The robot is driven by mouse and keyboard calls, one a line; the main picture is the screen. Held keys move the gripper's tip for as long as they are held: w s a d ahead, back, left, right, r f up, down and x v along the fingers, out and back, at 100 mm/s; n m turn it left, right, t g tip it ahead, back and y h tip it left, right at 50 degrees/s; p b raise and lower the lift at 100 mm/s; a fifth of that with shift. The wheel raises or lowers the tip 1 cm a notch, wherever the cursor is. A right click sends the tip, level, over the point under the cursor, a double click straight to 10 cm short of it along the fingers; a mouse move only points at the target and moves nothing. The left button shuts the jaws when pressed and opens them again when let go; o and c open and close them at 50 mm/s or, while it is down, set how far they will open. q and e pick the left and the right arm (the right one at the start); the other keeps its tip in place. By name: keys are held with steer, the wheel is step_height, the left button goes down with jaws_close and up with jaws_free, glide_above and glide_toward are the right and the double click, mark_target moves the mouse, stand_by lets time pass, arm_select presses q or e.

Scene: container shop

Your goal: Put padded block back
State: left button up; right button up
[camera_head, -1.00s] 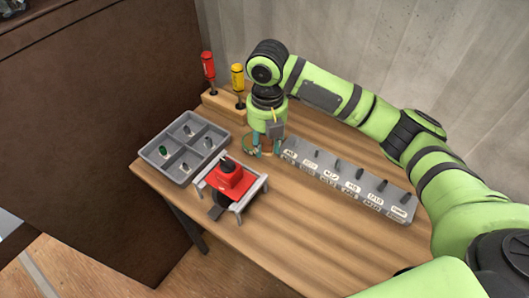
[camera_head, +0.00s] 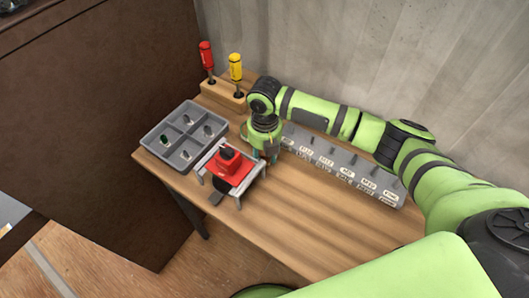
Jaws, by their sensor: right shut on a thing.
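My right gripper (camera_head: 263,153) points down over the wooden table, close to the right side of a red fixture with a black knob (camera_head: 231,167) on a grey frame. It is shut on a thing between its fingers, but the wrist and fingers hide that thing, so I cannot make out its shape. No padded block can be clearly picked out in this view. A grey rack (camera_head: 350,166) with a row of labelled slots lies just right of the gripper, its left end partly behind the arm. My left gripper is not in view.
A grey compartment tray (camera_head: 183,136) with small parts stands left of the fixture. A wooden stand (camera_head: 222,95) holds a red-handled (camera_head: 206,56) and a yellow-handled tool (camera_head: 236,66) at the back. A wall rises behind. The table's front right is clear.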

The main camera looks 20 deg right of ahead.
steer(key=o, duration=0.7)
steer(key=shift+f, duration=0.1)
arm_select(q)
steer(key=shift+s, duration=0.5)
arm_select(e)
steer(key=shift+o, duration=0.2)
step_height(320, 180, up, 11)
steer(key=b, duration=0.3)
steer(key=shift+w, duration=0.1)
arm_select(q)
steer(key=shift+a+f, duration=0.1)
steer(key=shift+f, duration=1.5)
arm_select(e)
steer(key=shift+r, duration=0.7)
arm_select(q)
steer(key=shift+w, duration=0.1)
